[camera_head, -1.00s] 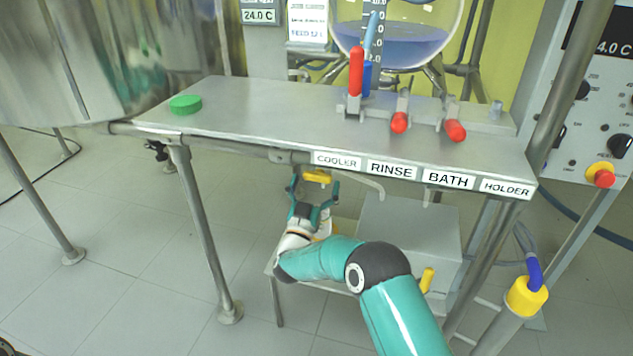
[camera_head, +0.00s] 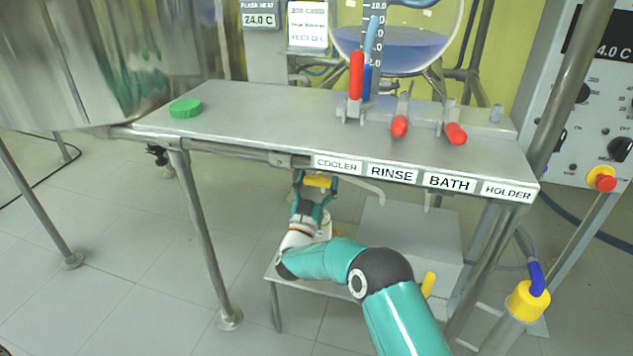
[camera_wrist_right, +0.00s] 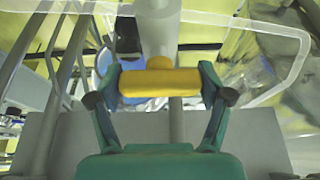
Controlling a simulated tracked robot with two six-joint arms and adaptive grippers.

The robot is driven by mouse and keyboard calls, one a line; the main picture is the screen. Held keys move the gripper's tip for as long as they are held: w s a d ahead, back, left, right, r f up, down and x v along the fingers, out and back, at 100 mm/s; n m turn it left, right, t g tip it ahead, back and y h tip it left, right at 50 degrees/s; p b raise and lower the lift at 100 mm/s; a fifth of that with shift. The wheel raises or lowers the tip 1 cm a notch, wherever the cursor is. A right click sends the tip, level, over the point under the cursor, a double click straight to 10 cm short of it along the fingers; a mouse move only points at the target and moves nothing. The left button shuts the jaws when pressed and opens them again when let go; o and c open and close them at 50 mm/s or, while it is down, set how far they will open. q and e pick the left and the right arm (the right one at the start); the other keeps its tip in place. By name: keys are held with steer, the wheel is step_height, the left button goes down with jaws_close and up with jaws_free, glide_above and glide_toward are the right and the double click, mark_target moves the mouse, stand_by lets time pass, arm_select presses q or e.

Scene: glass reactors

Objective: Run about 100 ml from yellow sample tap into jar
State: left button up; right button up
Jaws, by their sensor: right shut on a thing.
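The yellow sample tap handle (camera_head: 320,181) sits under the bench's front edge, near the COOLER label. It also shows large in the right wrist view (camera_wrist_right: 160,82), lying crosswise. My right gripper (camera_head: 314,184) is shut on this yellow handle, with a finger at each end of it. The right gripper also shows in the wrist view (camera_wrist_right: 160,95). A green lid (camera_head: 185,108) lies on the left part of the bench top. I cannot make out the jar in these frames. My left gripper is not in view.
The steel bench (camera_head: 260,120) carries red-handled valves (camera_head: 400,127) at its right. A glass flask with bluish liquid (camera_head: 400,48) stands behind. A grey box (camera_head: 412,235) on the low shelf stands right of my gripper. A bench leg (camera_head: 205,240) is to the left.

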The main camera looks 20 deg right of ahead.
steer(key=shift+n+y, duration=0.4)
steer(key=shift+n, duration=0.2)
steer(key=n+y+p, duration=0.1)
steer(key=n, duration=0.2)
steer(key=n+t+y+p, duration=0.1)
steer(key=n, duration=0.2)
steer(key=shift+r+y, duration=0.1)
steer(key=shift+y, duration=0.3)
steer(key=shift+a+n+y+p, duration=0.1)
steer(key=shift+n+y+p, duration=0.5)
steer(key=shift+n, duration=0.95)
steer(key=shift+a+n+y+p, duration=0.1)
steer(key=shift+n+y+p, duration=0.2)
steer(key=shift+n+y, duration=0.9)
steer(key=shift+n+h, duration=0.4)
steer(key=shift+n, duration=0.05)
steer(key=shift+t, duration=0.3)
steer(key=o, duration=1.1)
steer(key=shift+w, duration=0.1)
steer(key=shift+f, duration=0.2)
steer(key=v, duration=1.2)
